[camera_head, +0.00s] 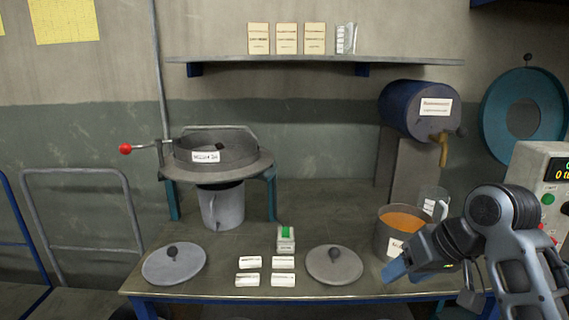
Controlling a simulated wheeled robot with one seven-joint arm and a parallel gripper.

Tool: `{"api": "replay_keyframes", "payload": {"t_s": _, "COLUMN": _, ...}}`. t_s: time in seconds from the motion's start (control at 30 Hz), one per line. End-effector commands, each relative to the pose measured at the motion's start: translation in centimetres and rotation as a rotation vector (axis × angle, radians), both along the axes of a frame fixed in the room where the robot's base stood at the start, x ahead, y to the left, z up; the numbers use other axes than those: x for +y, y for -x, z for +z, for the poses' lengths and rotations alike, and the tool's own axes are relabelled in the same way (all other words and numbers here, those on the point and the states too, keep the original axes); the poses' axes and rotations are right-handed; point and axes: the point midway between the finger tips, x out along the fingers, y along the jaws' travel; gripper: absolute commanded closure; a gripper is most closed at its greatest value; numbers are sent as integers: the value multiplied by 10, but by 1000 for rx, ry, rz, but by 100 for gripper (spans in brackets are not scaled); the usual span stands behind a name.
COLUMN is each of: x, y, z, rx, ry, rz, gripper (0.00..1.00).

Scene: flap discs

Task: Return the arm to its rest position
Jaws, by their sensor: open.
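My gripper (396,270) is at the lower right, with my grey arm folded above and to the right of it. A blue fingertip points down and left, in front of the grey pot (384,236) of orange material. The gap between the fingers is hard to see from this side, and I see nothing held in it. My arm hides part of the table's right end and the pot's lower right.
The table (222,272) bears two round lids (174,263) (334,265), several white labelled blocks (283,262), a green-topped box (286,240) and a jug (222,207) under a sieve stand (217,160). A control box (545,185) stands close right of my arm.

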Motion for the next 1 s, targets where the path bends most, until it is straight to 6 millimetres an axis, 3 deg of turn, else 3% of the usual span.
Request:
{"api": "replay_keyframes", "payload": {"t_s": 0.27, "x": 30, "y": 14, "z": -37, "rx": -70, "ry": -82, "rz": -38, "gripper": 44}}
{"api": "replay_keyframes", "payload": {"t_s": 0.47, "x": 60, "y": 41, "z": -77, "rx": -154, "ry": -164, "rz": -104, "gripper": 44}}
{"api": "replay_keyframes", "payload": {"t_s": 0.7, "x": 83, "y": 94, "z": -120, "rx": -271, "ry": -226, "rz": -221, "gripper": 44}}
{"api": "replay_keyframes", "payload": {"t_s": 1.0, "x": 84, "y": 185, "z": -152, "rx": -406, "ry": -207, "rz": -353, "gripper": 44}}
